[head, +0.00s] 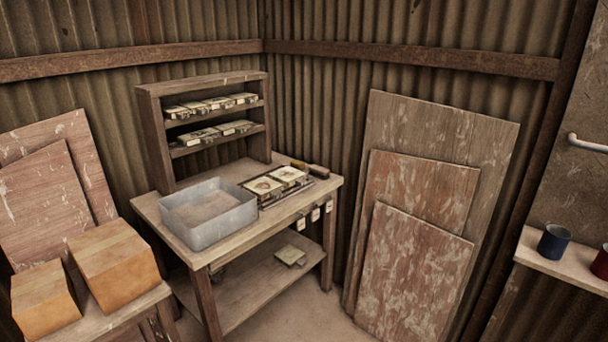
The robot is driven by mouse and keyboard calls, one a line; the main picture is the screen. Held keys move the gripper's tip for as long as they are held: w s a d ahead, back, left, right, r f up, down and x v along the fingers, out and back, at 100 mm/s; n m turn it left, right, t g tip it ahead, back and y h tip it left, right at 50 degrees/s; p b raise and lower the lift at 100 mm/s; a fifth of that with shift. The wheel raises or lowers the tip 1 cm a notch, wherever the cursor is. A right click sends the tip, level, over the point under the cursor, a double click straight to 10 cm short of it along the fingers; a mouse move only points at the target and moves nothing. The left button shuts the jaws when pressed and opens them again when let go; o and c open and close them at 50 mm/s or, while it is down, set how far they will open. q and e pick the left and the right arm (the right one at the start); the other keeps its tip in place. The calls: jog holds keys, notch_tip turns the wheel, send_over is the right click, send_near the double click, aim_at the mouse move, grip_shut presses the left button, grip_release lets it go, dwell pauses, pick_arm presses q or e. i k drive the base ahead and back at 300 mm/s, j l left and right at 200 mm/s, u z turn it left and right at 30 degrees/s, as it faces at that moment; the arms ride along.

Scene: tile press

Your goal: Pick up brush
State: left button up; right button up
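Two small dark, brush-like blocks lie at the back right corner of the wooden workbench (236,238). One is a darker block (299,164) and the other is a reddish-brown block (319,170). They are too small to tell for certain which is the brush. Neither of my grippers is in view.
A grey metal tray (225,222) stands on the bench's left half. A dark rack with tiles (265,187) lies right of it. A tile shelf (159,133) rises behind. Cardboard boxes (115,262) stand lower left. Boards (408,275) lean at right. A blue mug (553,243) sits on the right ledge.

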aim_at(322, 173)
jog(key=i+l+u, duration=0.45)
jog(key=i+l, duration=0.9)
